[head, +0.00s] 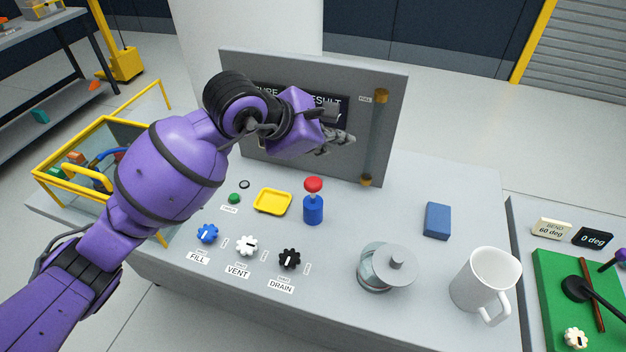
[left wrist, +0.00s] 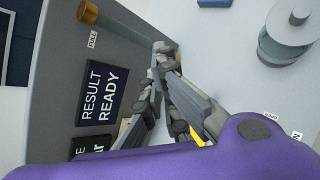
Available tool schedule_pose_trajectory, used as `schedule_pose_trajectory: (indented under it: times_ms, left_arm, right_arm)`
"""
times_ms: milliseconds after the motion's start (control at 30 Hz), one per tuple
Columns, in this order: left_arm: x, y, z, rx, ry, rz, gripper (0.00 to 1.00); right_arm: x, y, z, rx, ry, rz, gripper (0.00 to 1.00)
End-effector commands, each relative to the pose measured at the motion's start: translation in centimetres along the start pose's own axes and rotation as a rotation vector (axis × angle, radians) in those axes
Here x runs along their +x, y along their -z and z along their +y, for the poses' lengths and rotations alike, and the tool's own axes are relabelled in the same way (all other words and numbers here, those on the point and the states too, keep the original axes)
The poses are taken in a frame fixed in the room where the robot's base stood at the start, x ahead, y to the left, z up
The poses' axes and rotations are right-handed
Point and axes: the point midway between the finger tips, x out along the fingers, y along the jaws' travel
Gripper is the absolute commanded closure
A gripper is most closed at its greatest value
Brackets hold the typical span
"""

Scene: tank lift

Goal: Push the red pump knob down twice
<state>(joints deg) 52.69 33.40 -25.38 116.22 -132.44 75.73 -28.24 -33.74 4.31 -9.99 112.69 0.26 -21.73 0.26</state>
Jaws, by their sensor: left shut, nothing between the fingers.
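The red pump knob (head: 313,185) stands raised on a short stem above its blue pump body (head: 313,209) on the grey bench. My left gripper (head: 350,141) is shut and empty. In the head view it shows above and a little right of the knob, in front of the upright panel, apart from the knob. In the left wrist view the shut fingers (left wrist: 163,52) point up the picture; the red knob is not visible there. My right gripper is not in view.
The upright panel (head: 392,120) stands behind, with a RESULT READY display (left wrist: 97,95). A yellow tray (head: 272,202) is left of the pump. FILL (head: 207,233), VENT (head: 247,245) and DRAIN (head: 289,259) knobs line the front. A lidded jar (head: 386,268), mug (head: 484,281) and blue block (head: 437,220) stand right.

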Motion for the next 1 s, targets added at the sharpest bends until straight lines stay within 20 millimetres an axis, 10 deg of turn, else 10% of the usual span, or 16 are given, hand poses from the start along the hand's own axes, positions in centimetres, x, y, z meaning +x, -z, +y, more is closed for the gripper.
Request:
schedule_pose_trajectory:
  times_ms: [1000]
  left_arm:
    - [2.3, 4.2, -0.2, 0.044, -0.028, 0.106, 1.00]
  right_arm:
    - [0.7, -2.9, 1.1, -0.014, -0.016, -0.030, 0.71]
